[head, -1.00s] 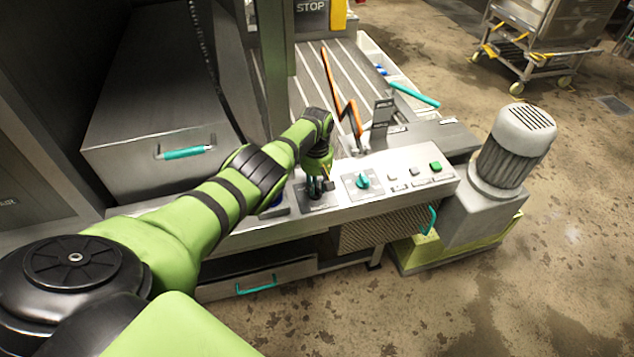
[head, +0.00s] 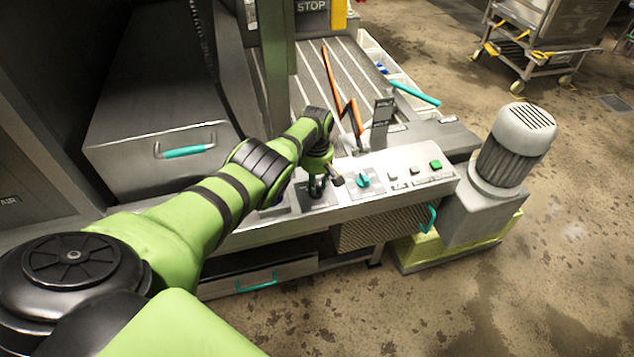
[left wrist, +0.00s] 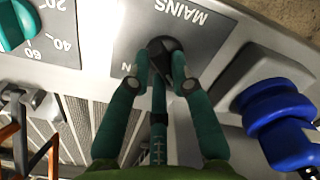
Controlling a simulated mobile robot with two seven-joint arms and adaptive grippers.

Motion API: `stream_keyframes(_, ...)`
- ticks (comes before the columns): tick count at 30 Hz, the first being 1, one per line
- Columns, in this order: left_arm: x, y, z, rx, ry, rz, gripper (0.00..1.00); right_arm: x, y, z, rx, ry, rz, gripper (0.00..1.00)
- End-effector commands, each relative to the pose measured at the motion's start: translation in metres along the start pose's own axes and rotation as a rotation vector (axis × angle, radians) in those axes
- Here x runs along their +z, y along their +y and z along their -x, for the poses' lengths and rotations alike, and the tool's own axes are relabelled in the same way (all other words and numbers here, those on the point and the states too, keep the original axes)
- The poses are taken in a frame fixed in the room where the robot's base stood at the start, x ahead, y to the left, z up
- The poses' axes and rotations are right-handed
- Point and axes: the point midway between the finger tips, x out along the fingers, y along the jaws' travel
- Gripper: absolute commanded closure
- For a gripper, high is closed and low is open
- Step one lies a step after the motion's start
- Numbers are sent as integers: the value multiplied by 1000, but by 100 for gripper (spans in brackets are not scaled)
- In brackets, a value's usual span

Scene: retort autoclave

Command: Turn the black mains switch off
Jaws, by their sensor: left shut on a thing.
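The black mains switch (left wrist: 164,46) sits on a grey plate marked MAINS (left wrist: 185,18) in the left wrist view, where the lettering appears upside down. My left gripper (left wrist: 161,70) has its two teal fingers on either side of the switch and is shut on it. An ON mark, partly covered by a finger, shows beside the switch. In the head view my left gripper (head: 317,186) reaches down onto the control panel (head: 405,165), left of the teal dial. The switch is mostly hidden there by the gripper. My right gripper is not in view.
A teal dial (head: 364,178) stands just right of the gripper, with a green button (head: 435,165) further along the panel. A grey motor (head: 515,145) stands beyond the panel's right end.

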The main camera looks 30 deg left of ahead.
Motion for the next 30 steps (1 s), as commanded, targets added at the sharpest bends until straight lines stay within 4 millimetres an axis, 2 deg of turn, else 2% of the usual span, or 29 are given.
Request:
stream_keyframes(1, -3, 1, 1, 3, 5, 3, 100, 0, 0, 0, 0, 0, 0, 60)
stream_keyframes(2, -3, 1, 1, 3, 5, 3, 66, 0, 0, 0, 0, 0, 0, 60)
stream_keyframes(3, -3, 1, 1, 2, 5, 3, 54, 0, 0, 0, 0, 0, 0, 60)
stream_keyframes(14, -1, 0, 1, 1, 1, 1, 54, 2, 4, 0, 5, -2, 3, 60)
stream_keyframes(20, -1, 2, 9, 3, 0, -1, 54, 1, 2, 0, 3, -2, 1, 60)
stream_keyframes(26, -2, 1, 28, 5, 2, 0, 54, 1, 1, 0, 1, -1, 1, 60)
stream_keyframes(30, -1, 1, 54, 6, 2, 0, 54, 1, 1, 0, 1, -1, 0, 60)
